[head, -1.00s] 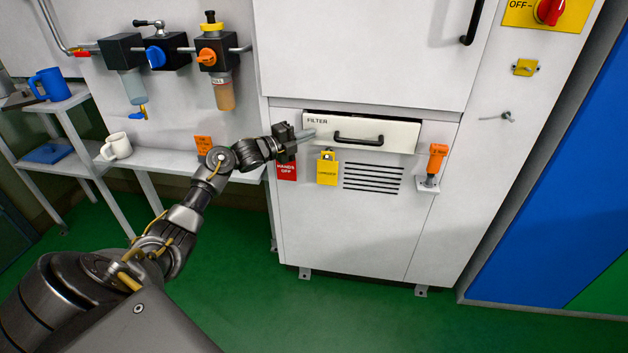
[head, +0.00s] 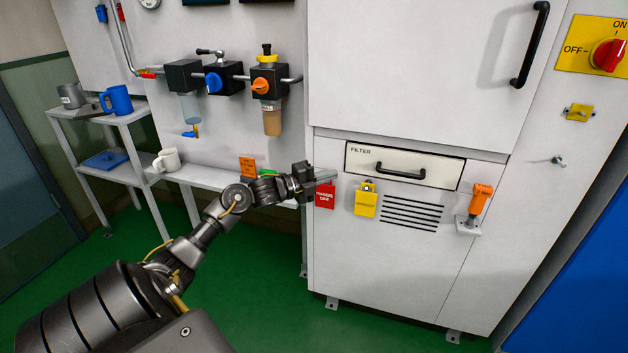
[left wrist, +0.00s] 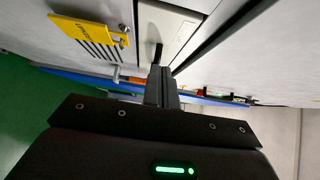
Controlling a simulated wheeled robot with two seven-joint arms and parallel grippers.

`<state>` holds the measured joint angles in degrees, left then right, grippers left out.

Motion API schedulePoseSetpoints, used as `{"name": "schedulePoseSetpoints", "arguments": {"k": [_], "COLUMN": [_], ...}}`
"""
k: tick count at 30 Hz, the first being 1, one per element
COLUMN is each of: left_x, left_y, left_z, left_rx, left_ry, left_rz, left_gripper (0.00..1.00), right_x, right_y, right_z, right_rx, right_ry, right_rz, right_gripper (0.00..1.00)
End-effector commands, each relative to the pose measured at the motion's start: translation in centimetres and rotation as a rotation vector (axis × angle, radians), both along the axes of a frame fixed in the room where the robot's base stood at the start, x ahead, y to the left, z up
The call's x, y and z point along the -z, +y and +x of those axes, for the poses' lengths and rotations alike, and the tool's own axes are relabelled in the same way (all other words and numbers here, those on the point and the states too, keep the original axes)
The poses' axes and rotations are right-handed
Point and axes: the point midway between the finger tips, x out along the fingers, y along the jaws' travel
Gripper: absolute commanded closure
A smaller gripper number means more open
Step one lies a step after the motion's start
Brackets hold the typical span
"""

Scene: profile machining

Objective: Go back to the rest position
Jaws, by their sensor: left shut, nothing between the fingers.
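My left gripper (head: 326,175) is shut and empty, in front of the machine's lower left part in the head view. It points right, beside the left end of the filter drawer (head: 440,174) and just above a red tag (head: 325,196). In the left wrist view the closed fingers (left wrist: 161,88) show at the middle, with the drawer handle (left wrist: 157,54) beyond them. I cannot tell the exact gap to the machine front. The filter drawer looks flush with the machine front. My right gripper is in neither view.
A yellow padlock tag (head: 366,200) hangs below the drawer, also in the left wrist view (left wrist: 87,31). An orange-handled tool (head: 479,200) stands in a bracket at right. A blue mug (head: 117,99) is further left. The green floor (head: 270,320) is clear.

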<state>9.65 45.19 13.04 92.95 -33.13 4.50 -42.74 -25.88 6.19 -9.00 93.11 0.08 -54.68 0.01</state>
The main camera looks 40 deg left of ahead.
Motion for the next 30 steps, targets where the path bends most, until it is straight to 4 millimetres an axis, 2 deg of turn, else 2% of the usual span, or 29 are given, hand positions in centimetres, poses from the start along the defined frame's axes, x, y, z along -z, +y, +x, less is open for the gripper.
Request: {"name": "schedulePoseSetpoints", "arguments": {"k": [3,9,23,26,29,30], "left_x": [0.2,0.0,0.0,1.2,5.1,7.4], "left_y": [0.7,1.3,1.3,1.6,2.3,2.6], "left_z": [-2.0,-3.6,-3.7,-3.6,-3.6,-3.7], "left_rx": [-0.001,-0.001,0.001,-0.018,-0.073,-0.106], "left_ry": [0.003,0.001,0.002,0.029,0.111,0.158], "left_rz": [0.003,0.001,-0.002,-0.034,-0.128,-0.18], "left_gripper": [1.0,1.0,1.0,1.0,1.0,1.0], "right_x": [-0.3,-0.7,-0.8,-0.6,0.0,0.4], "right_y": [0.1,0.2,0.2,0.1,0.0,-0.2], "right_z": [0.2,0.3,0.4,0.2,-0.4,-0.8], "right_rx": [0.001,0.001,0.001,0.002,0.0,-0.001], "right_ry": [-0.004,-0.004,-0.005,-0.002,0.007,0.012], "right_rz": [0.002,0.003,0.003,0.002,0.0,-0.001], "right_gripper": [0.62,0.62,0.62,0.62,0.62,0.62]}}
